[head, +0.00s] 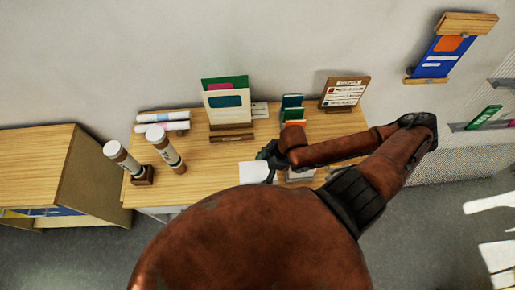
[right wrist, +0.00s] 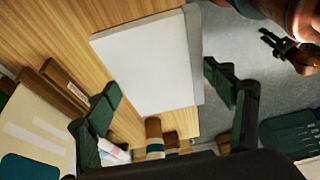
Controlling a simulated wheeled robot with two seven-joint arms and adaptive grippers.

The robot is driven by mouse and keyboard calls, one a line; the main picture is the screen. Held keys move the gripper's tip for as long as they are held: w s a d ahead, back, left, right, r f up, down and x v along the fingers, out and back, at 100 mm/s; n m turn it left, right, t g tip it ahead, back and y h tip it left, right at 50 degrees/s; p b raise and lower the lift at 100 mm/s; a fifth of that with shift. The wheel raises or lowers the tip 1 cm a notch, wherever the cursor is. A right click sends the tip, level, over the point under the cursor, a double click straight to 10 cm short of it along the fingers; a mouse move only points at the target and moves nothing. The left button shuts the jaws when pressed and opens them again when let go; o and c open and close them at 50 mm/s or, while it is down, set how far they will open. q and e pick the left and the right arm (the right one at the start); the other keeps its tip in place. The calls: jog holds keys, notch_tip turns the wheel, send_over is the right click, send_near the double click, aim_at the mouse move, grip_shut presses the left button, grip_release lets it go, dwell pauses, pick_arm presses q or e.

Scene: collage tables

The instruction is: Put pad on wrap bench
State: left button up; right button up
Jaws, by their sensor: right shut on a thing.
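A white pad (head: 257,172) lies flat at the front edge of the wooden table (head: 205,165). In the right wrist view the pad (right wrist: 150,65) is a pale slab with a grey side, reaching the table's edge. My right gripper (head: 268,157) is at the pad, its dark green fingers on either side of it in the right wrist view (right wrist: 165,85), shut on it. Part of the pad is hidden by my arm in the head view. A dark gripper, apparently my left (right wrist: 288,48), shows small in the right wrist view; its jaw state is unclear. I cannot tell which surface is the wrap bench.
Two capped tubes (head: 168,153) stand at the table's left, with white rolls (head: 162,120) behind. A card holder (head: 228,104), small coloured cards (head: 292,108) and a sign (head: 345,92) stand at the back. Another wooden unit (head: 40,150) is at left. Bare tabletop lies left of the pad.

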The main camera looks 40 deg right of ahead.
aim_at(262, 163)
jog(key=w+d+f+b, duration=0.1)
jog(key=b, duration=0.1)
jog(key=w+d+f+b, duration=0.1)
jog(key=w+b, duration=0.1)
jog(key=b, duration=0.1)
jog(key=shift+d+f, duration=0.15)
jog(key=shift+d, duration=0.1)
jog(key=w+d+f, duration=0.1)
jog(key=w+f, duration=0.1)
jog(key=w+d+f+p, duration=0.1)
jog(key=w+d+f, duration=0.1)
jog(key=w+d+f+p, duration=0.1)
jog(key=w+d+f, duration=0.1)
jog(key=shift+w+d+f, duration=0.2)
jog(key=shift+w+d, duration=0.05)
jog(key=shift+w, duration=0.1)
jog(key=shift+w+d+f, duration=0.1)
jog(key=shift+w+f, duration=0.05)
jog(key=shift+f, duration=0.05)
notch_tip(262, 163, down, 3)
jog(key=shift+w+d+r+p, duration=0.1)
jog(key=shift+w+d+p, duration=0.05)
jog(key=shift+p, duration=0.5)
pick_arm(q)
jog(key=s+f, duration=0.1)
jog(key=f, duration=0.1)
jog(key=shift+s+f, duration=0.4)
pick_arm(e)
jog(key=shift+f, duration=0.45)
jog(key=shift+f, duration=0.1)
